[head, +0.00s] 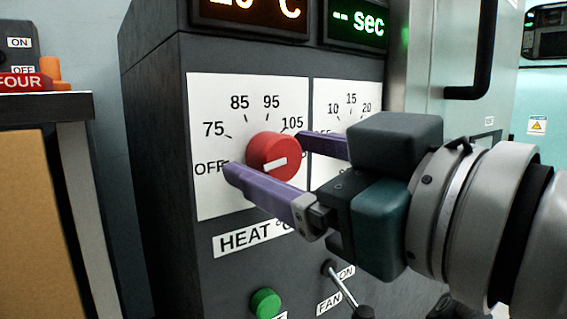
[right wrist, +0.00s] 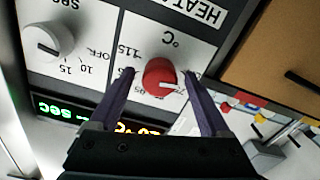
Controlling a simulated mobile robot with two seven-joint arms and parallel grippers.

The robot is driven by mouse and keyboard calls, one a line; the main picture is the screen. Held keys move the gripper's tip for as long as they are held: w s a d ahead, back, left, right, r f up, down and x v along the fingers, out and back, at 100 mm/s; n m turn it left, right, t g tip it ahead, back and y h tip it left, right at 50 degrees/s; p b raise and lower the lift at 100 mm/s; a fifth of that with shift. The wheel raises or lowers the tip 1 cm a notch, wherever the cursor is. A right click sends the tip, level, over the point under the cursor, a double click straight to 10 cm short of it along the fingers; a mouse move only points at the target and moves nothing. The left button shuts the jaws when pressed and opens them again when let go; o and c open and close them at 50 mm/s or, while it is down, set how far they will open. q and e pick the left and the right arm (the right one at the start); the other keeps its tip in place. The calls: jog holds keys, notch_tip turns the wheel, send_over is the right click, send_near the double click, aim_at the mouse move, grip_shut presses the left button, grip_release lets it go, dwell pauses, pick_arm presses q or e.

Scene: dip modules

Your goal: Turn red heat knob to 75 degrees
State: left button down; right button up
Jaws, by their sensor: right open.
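The red heat knob (head: 275,157) sits on a white dial plate marked OFF, 75, 85, 95 and 105 in the head view. Its white mark points left, roughly toward OFF. My right gripper (head: 266,154) is open, with its purple fingers reaching to either side of the knob. In the right wrist view the red knob (right wrist: 159,77) lies between the two open fingers, with a visible gap on the left; contact is hard to tell. The temperature display (head: 255,12) above is partly cut off. My left gripper is not in view.
A second dial plate (head: 330,95) is right of the heat dial; its grey knob (right wrist: 48,42) shows in the right wrist view. Below are a green button (head: 265,303) and a fan toggle switch (head: 338,282). A door handle (head: 484,60) is at the upper right.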

jog(key=shift+c, duration=0.2)
grip_shut()
dwell(0.4)
